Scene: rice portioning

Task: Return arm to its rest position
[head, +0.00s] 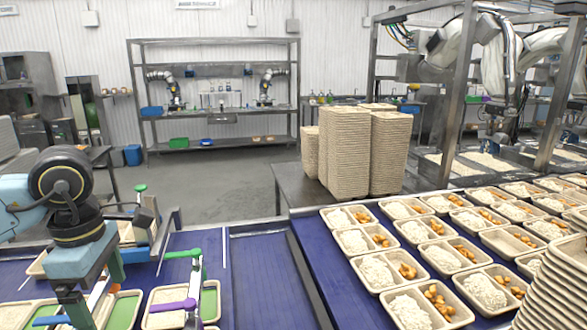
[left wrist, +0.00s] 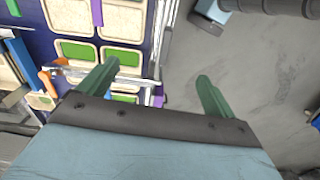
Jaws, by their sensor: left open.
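My left arm comes in from the left in the head view, with its black wrist joint and blue gripper body. My left gripper (head: 92,292) hangs low over the left conveyor's trays in that picture. Grey floor shows behind and to the right of the fingers, and trays lie to the left. My right gripper is not in view.
Trays with green contents (head: 208,303) lie on the left blue conveyor (head: 182,243), under guide bars. Trays of rice and orange pieces (head: 380,272) fill the right conveyor (head: 311,255). Tall tray stacks (head: 345,150) stand on a dark table. More stacked trays are at lower right.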

